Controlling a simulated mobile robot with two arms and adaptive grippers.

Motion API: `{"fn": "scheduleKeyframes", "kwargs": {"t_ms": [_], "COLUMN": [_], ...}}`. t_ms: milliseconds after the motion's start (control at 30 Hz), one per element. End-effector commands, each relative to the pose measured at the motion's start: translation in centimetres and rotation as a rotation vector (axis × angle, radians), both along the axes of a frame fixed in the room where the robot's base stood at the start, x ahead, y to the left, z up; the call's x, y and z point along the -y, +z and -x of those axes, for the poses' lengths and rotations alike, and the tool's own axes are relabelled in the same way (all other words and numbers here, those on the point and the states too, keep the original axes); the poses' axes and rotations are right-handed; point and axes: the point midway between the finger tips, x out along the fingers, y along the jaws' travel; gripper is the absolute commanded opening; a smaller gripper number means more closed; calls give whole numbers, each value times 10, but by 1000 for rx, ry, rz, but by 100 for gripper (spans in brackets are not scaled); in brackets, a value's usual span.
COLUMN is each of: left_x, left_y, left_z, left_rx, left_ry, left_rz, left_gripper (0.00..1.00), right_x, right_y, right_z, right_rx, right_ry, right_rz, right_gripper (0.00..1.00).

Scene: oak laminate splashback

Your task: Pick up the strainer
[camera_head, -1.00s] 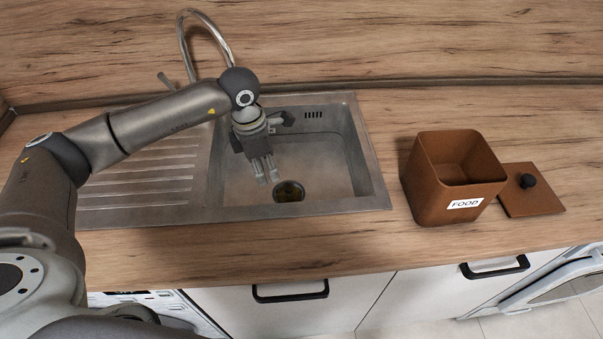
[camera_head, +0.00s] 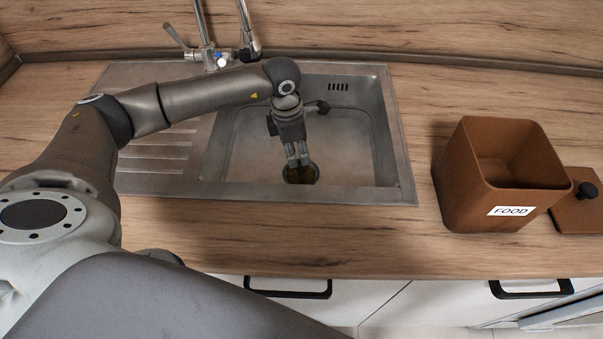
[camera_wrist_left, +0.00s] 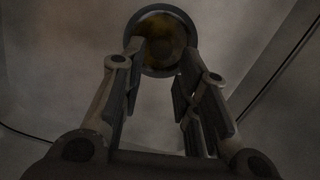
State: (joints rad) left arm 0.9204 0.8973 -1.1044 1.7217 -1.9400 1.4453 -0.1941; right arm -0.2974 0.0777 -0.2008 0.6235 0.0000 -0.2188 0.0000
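The strainer (camera_head: 302,174) is a small round piece with a dark rim and a yellow-brown middle, at the bottom of the sink basin (camera_head: 352,145). It also shows in the left wrist view (camera_wrist_left: 160,45) at top centre, just beyond the fingertips. My left gripper (camera_head: 298,161) points down into the basin, its fingertips overlapping the far part of the strainer in the head view. In the left wrist view (camera_wrist_left: 160,60) its fingers are apart with nothing held between them. I cannot tell whether they touch the strainer. My right gripper is not in view.
The tap (camera_head: 212,45) stands behind the sink. A ribbed drainboard (camera_head: 155,155) lies left of the basin. A brown open FOOD box (camera_head: 465,180) and its lid (camera_head: 580,215) stand on the right. The counter between sink and box is clear.

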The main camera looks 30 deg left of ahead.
Motion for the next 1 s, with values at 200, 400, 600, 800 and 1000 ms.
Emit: {"fn": "scheduleKeyframes", "kwargs": {"t_ms": [200,400,600,800,1000], "left_x": [2,7,8,8,8], "left_y": [-17,-46,-63,-64,-63], "left_z": [-1,-2,-4,-4,-4], "left_rx": [-1,-3,0,1,1], "left_ry": [0,0,0,0,0], "left_rz": [0,0,0,-1,-1], "left_gripper": [29,29,29,29,4], "right_x": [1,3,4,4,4], "right_y": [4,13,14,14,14], "right_z": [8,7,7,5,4], "right_rx": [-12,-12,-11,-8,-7], "right_ry": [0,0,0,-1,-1], "right_rz": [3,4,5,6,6], "right_gripper": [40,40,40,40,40]}}
